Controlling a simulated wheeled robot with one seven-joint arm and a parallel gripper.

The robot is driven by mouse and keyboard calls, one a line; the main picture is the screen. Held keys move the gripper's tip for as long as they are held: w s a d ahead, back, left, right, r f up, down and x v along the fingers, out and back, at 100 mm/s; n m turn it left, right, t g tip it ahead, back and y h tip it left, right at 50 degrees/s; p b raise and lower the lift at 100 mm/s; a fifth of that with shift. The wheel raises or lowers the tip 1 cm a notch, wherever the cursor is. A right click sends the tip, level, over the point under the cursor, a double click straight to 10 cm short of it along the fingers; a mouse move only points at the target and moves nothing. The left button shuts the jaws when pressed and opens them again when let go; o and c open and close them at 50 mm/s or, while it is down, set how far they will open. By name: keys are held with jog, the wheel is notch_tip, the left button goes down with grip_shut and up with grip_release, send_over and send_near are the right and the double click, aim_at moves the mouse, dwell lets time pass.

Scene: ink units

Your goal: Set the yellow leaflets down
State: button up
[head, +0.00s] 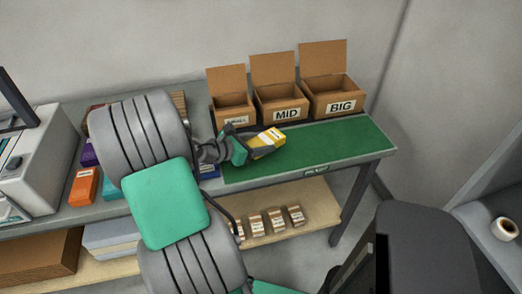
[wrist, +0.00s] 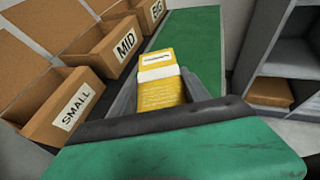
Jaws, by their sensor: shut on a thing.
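The yellow leaflets (head: 266,142) are a banded stack with a white band, held at the end of my arm over the green mat (head: 345,139). In the wrist view the yellow leaflets (wrist: 160,85) lie between the two fingers of my gripper (wrist: 163,92), which is shut on them. In the head view my gripper (head: 256,148) is in front of the boxes, near the left part of the mat. I cannot tell whether the stack touches the mat. The mat also shows beyond the stack in the wrist view (wrist: 190,40).
Three open cardboard boxes stand along the back: small (head: 233,110), MID (head: 281,101) and BIG (head: 332,95). The mat's right part is clear. Orange (head: 84,186) and other coloured packs lie at left by a white machine (head: 35,160). Several banded bundles (head: 276,220) sit on the lower shelf.

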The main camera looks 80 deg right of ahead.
notch_tip(320, 180, down, 3)
jog(key=shift+f, duration=0.1)
jog(key=o, duration=1.6)
jog(key=shift+o, duration=0.2)
jog(key=shift+w+a, duration=0.1)
jog(key=v, duration=1.2)
